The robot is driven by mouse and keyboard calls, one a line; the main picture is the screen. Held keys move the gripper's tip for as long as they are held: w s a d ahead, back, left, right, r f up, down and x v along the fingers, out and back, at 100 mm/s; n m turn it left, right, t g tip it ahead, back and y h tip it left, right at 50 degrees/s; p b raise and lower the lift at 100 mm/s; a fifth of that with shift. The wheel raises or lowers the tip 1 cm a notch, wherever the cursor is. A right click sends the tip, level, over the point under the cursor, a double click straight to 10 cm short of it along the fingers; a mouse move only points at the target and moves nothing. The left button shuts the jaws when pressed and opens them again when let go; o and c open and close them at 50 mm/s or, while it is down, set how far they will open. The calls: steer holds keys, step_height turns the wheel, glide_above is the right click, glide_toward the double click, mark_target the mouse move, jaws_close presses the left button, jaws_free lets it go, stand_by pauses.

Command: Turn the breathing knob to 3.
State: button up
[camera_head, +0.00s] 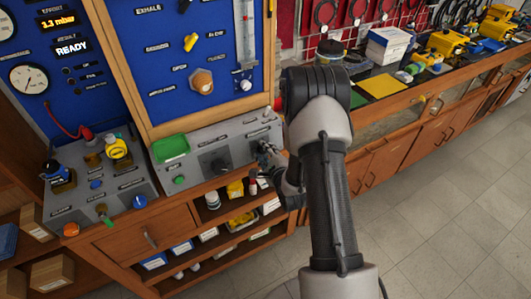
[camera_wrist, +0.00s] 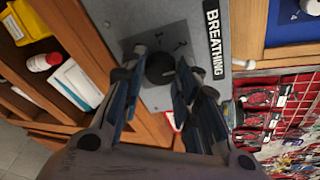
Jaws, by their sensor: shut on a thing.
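The breathing knob (camera_wrist: 160,68) is a dark round knob on a grey panel (camera_wrist: 195,22) in the wrist view. The knob's pointer cannot be made out.
A blue board (camera_head: 150,70) in a wooden frame rises behind. Below is an open shelf with bottles and boxes (camera_head: 235,189). Clear floor lies at right.

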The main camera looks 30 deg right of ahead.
steer(key=m+p, duration=0.1)
steer(key=m, duration=0.3)
steer(key=shift+r+y, duration=0.1)
steer(key=shift+y, duration=0.3)
steer(key=shift+m, duration=0.3)
steer(key=o, duration=1.1)
steer(key=shift+c, duration=0.2)
steer(key=shift+s, duration=0.1)
steer(key=d+v, duration=0.1)
steer(key=v, duration=1)
steer(key=shift+s+a+r, duration=0.3)
steer(key=shift+a+r, duration=0.1)
steer(key=shift+a, duration=0.05)
